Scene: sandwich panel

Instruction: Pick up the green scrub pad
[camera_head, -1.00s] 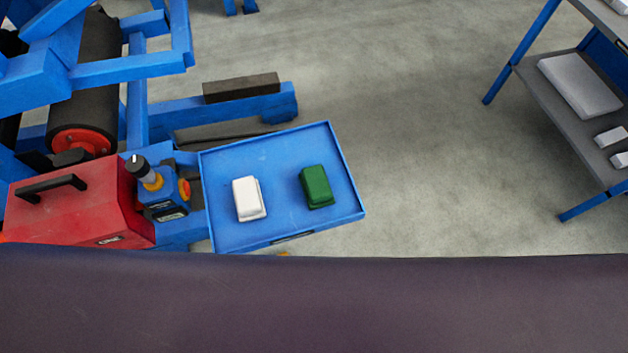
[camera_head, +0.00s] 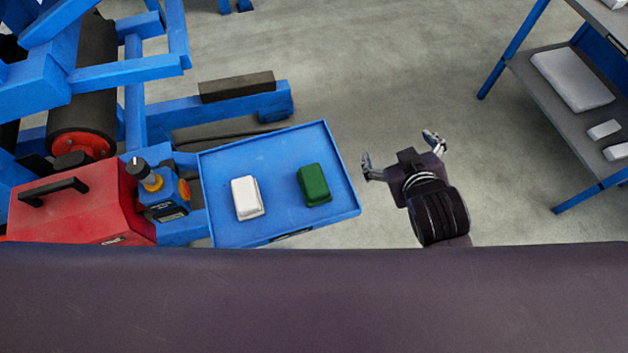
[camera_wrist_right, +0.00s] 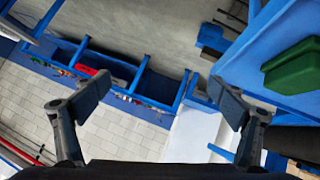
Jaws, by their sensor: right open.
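The green scrub pad (camera_head: 314,184) lies on the right half of a blue tray (camera_head: 280,234). It also shows at the right edge of the right wrist view (camera_wrist_right: 294,68), partly cut off by the frame. My right gripper (camera_head: 402,150) is open and empty, to the right of the tray and apart from the pad. In the right wrist view its two fingers (camera_wrist_right: 160,102) are spread wide with nothing between them. My left gripper is not in view.
A white pad (camera_head: 247,198) lies on the tray left of the green one. A red toolbox (camera_head: 75,210) and a blue power tool (camera_head: 160,192) stand left of the tray. A shelf (camera_head: 560,125) stands at the right. Open floor lies between.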

